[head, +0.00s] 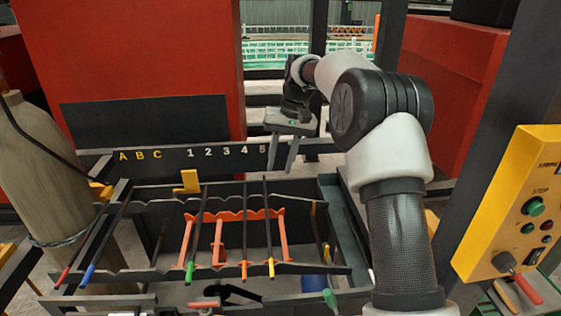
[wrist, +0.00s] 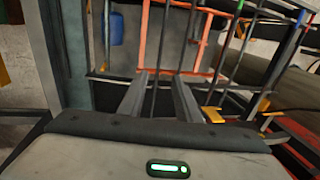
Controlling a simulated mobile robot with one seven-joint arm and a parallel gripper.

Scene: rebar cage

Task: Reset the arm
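My arm is bent, rising on the right and reaching left over the rack.
The dark rack (head: 330,270) holds several rods with red, blue, green, orange and yellow ends. An orange frame (head: 217,240) sits inside it. A yellow control panel (head: 515,210) stands right, a gas cylinder (head: 40,170) left. Red cabinets stand behind.

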